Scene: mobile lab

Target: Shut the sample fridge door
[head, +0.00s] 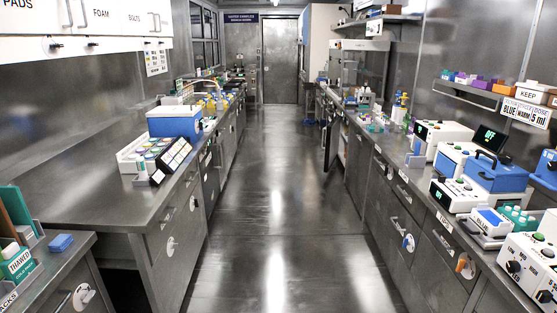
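A narrow dark door (327,145) stands out into the aisle from under the right-hand counter, well down the room. It looks open, with a pale strip beside it at the cabinet front. I cannot tell for sure that it is the sample fridge door, as it is small and seen nearly edge-on. Neither of my grippers is in view.
The steel floor (270,200) between the counters is clear. The left counter (80,195) carries a blue-and-white box (175,122) and racks. The right side carries several instruments, including a blue case (495,175). A closed door (280,62) ends the aisle.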

